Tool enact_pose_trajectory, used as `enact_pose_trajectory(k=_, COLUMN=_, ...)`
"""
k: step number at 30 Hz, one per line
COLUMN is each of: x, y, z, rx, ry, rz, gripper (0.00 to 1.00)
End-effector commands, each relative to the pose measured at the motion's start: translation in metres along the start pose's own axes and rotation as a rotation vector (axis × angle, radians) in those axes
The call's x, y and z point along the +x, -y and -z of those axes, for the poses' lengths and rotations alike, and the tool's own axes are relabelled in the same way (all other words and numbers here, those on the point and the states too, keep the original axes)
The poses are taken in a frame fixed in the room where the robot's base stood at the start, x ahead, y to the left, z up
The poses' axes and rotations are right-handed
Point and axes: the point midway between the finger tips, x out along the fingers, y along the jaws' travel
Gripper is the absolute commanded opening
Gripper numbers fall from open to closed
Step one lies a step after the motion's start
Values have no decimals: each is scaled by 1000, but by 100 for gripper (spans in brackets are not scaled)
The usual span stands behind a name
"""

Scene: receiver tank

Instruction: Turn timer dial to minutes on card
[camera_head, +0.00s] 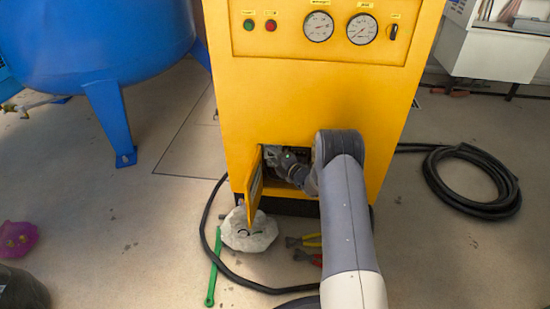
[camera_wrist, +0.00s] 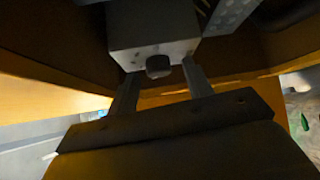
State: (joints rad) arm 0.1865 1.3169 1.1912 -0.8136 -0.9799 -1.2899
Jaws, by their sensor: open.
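A small grey box (camera_wrist: 152,32) is inside the cabinet's lower opening in the wrist view. A dark rounded knob (camera_wrist: 158,66), which looks like the timer dial, sticks out from its face. My gripper (camera_wrist: 161,71) is open, with one finger to each side of the knob. I cannot tell whether the fingers touch it. In the head view my gripper (camera_head: 274,157) reaches into the low opening of the yellow cabinet (camera_head: 300,95), and the dial is hidden there. I cannot make out the dial's marks or a card with minutes.
A yellow door (camera_head: 255,190) stands open left of my gripper. A whitish rag (camera_head: 249,232), a green tool (camera_head: 213,270) and pliers (camera_head: 303,241) lie on the floor. A black hose (camera_head: 478,205) is coiled at right. A blue tank (camera_head: 100,45) stands at left.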

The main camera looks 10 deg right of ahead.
Motion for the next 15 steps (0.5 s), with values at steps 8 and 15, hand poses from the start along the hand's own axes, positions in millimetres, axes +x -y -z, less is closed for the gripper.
enact_pose_trajectory(k=8, x=0, y=0, z=0, rx=0, ry=0, rz=0, gripper=28)
enact_pose_trajectory(k=15, x=0, y=0, z=0, rx=0, ry=0, rz=0, gripper=8)
